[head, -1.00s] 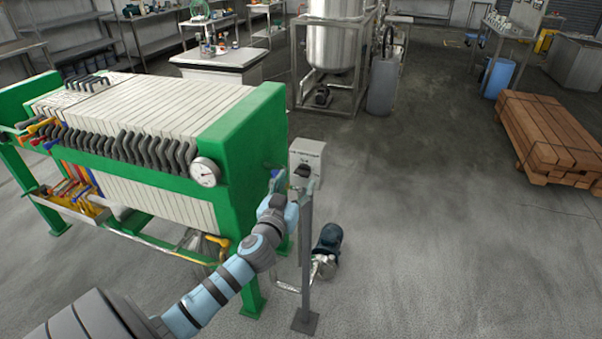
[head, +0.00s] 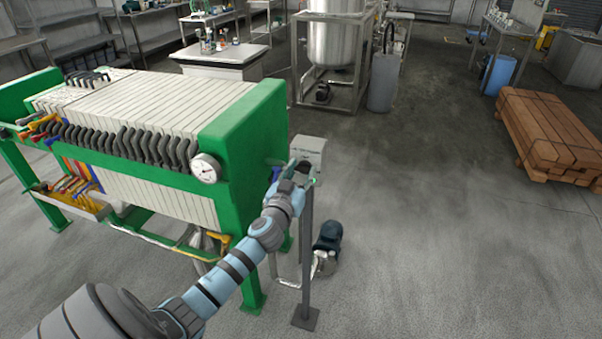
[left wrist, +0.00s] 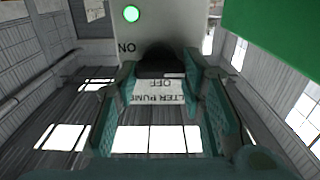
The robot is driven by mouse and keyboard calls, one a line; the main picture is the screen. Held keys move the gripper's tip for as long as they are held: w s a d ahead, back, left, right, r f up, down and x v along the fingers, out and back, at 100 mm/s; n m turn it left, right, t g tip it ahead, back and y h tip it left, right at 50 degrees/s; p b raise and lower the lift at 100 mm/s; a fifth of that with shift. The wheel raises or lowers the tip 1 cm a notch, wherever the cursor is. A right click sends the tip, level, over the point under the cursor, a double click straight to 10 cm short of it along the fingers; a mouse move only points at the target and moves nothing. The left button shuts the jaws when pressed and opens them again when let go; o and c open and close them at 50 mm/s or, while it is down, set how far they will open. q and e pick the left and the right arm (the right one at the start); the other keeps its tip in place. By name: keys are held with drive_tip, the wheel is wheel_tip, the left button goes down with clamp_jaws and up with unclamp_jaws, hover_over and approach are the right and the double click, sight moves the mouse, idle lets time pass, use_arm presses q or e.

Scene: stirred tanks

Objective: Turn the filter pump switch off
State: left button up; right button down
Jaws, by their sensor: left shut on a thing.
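The filter pump switch box (head: 310,145) is a grey box on a thin post, right of the green filter press. In the left wrist view the box face (left wrist: 100,30) appears upside down, with ON, OFF and FILTER PUMP lettering. A green lamp (left wrist: 131,13) on it is lit. The black switch knob (left wrist: 160,62) is between the fingertips of my left gripper (head: 301,170), which is shut on it. The fingers also show in the left wrist view (left wrist: 160,75). They hide part of the knob, so I cannot tell its exact setting. My right gripper is not in view.
The green filter press (head: 240,150) with a pressure gauge (head: 205,168) stands close left of my arm. The post (head: 306,255) carries the box, and a pump (head: 328,236) sits on the floor beside it. The floor to the right is clear up to stacked timber (head: 550,135).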

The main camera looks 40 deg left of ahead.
use_arm(q)
drive_tip(key=shift+m, duration=0.4)
drive_tip(key=m, duration=0.3)
drive_tip(key=shift+d+m, duration=0.1)
drive_tip(key=shift+m, duration=0.2)
drive_tip(key=m, duration=0.4)
drive_tip(key=shift+m, duration=0.3)
drive_tip(key=m+p, duration=0.1)
drive_tip(key=m, duration=0.3)
drive_tip(key=shift+w+d+f+m, duration=0.1)
drive_tip(key=shift+m, duration=0.2)
drive_tip(key=shift+f+m+p, duration=0.1)
drive_tip(key=shift+m+p, duration=0.35)
drive_tip(key=shift+m, duration=1.75)
drive_tip(key=o, duration=1.1)
drive_tip(key=shift+o, duration=0.2)
